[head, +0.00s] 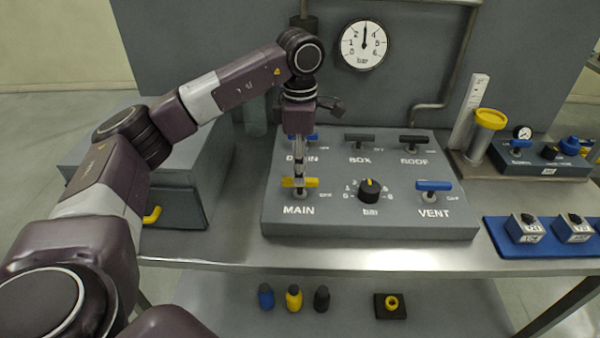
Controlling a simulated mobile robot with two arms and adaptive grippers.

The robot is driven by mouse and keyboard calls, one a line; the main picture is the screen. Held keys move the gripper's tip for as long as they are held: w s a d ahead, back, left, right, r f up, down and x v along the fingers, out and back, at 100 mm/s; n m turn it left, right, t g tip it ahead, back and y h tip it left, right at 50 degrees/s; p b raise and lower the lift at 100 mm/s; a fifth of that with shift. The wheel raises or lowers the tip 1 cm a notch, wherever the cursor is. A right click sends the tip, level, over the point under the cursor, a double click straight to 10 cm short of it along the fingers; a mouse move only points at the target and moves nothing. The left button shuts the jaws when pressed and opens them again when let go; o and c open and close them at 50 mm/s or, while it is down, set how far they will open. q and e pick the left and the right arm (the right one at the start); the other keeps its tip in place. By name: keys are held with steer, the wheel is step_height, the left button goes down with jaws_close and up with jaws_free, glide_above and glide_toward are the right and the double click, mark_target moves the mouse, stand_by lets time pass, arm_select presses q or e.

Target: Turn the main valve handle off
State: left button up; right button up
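The main valve handle (312,182) is a yellow bar above the MAIN label on the sloped grey panel (410,230). It lies crosswise, left to right, and a small label sits to its right. My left gripper (299,186) points down from above with its fingertips at the middle of this handle. The fingers cover part of the bar. They look narrow and close together, but I cannot tell whether they grip the handle or only touch it. My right gripper is not in view.
A black knob (369,189) and a blue VENT handle (433,185) are to the right of MAIN. Behind are the BOX handle (360,137) and a blue DRAIN handle (311,138), partly hidden by my gripper. A round gauge (363,45) hangs on the back wall.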

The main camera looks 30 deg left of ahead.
arm_select(q)
step_height(320, 180, up, 10)
stand_by(0.4)
steer(key=shift+s, duration=0.1)
stand_by(0.4)
